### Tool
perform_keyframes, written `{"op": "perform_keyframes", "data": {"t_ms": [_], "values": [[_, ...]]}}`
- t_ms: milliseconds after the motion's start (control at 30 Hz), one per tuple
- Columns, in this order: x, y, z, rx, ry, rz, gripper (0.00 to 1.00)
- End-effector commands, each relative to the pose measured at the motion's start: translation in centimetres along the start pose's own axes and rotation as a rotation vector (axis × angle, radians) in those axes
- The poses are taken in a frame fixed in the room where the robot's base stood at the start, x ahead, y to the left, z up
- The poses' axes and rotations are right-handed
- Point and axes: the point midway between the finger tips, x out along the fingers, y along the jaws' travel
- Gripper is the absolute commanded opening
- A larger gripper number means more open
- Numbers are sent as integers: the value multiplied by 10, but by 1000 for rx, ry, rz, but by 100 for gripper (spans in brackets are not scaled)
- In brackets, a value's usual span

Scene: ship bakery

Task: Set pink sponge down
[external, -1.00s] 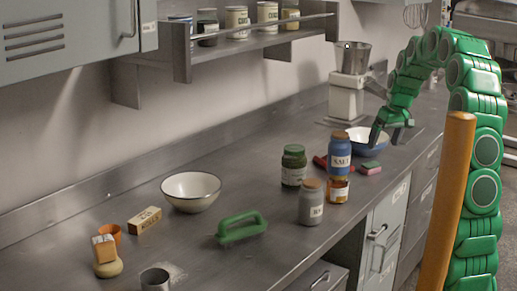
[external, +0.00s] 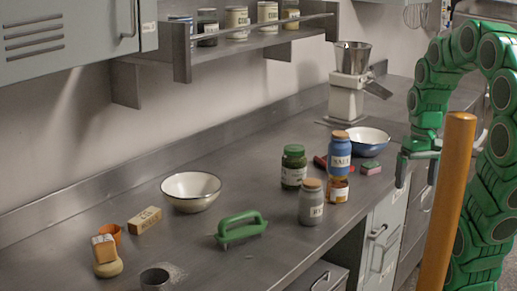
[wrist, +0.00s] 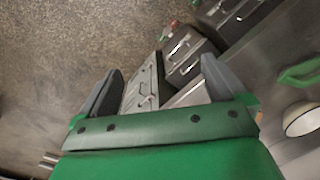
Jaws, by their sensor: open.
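The pink sponge, with a green top (external: 371,167), lies on the steel counter in the external view, in front of the blue bowl. My gripper (external: 416,172) is to the right of the sponge, apart from it, out by the counter's front edge. In the wrist view my gripper (wrist: 160,70) is open, its two fingers wide apart with nothing between them. The wrist view looks down on drawer fronts and floor.
A blue bowl (external: 366,141) stands behind the sponge. A blue-labelled jar (external: 339,153) above an amber jar (external: 337,189), a green jar (external: 293,167) and a grey jar (external: 311,203) stand to its left. An orange post (external: 447,205) rises in front.

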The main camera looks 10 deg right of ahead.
Motion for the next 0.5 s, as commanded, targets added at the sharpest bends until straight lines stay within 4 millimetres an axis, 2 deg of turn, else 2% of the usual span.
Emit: {"op": "perform_keyframes", "data": {"t_ms": [33,200,400,500], "values": [[2,-1,17,14,-13,6,98],[12,-4,69,67,-58,27,98],[22,-4,111,119,-91,49,98],[24,-4,121,130,-99,52,98]]}}
